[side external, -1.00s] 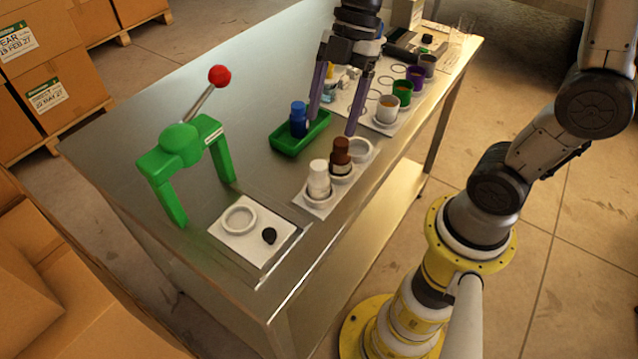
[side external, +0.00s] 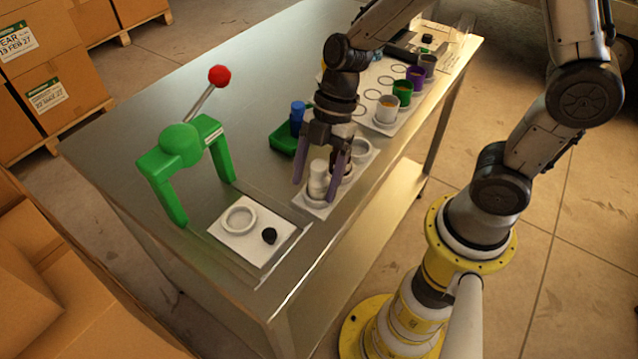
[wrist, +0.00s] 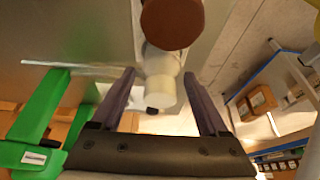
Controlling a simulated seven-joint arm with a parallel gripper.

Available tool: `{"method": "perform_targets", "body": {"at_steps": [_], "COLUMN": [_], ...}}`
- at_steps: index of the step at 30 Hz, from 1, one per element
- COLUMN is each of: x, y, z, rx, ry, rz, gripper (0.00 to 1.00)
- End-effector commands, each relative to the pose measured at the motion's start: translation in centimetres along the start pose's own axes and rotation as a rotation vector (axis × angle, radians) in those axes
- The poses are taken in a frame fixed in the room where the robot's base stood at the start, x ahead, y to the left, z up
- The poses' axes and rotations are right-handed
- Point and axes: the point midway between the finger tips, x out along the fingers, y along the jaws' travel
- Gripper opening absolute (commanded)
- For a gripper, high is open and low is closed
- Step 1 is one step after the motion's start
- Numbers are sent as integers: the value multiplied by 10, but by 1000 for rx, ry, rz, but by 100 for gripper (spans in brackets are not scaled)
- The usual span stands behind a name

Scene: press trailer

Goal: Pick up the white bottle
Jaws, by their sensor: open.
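The white bottle (side external: 318,179) stands upright in a ring of the white holder plate (side external: 318,203) near the table's front edge. My gripper (side external: 316,197) is open, pointing down, with one purple finger on each side of the bottle. In the wrist view the white bottle (wrist: 161,85) shows between the two spread fingers of my gripper (wrist: 160,92). I cannot tell whether either finger touches it. The brown bottle (wrist: 172,22) is beside it, mostly hidden behind my gripper in the side view.
A green press (side external: 182,146) with a red-knobbed lever stands at left. A white plate (side external: 252,232) with a ring and a black piece lies in front of it. A blue bottle (side external: 297,117) stands in a green tray (side external: 281,139). Several coloured cups, including a green one (side external: 403,92), stand at back right.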

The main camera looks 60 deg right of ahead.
Motion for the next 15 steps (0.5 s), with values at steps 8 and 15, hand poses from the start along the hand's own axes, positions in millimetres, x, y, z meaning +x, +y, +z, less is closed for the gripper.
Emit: {"method": "perform_targets", "body": {"at_steps": [8,15], "x": [4,4], "y": [0,0], "z": [0,0], "rx": [0,0], "ry": [-1,-1], "rz": [0,1], "gripper": [78,36]}}
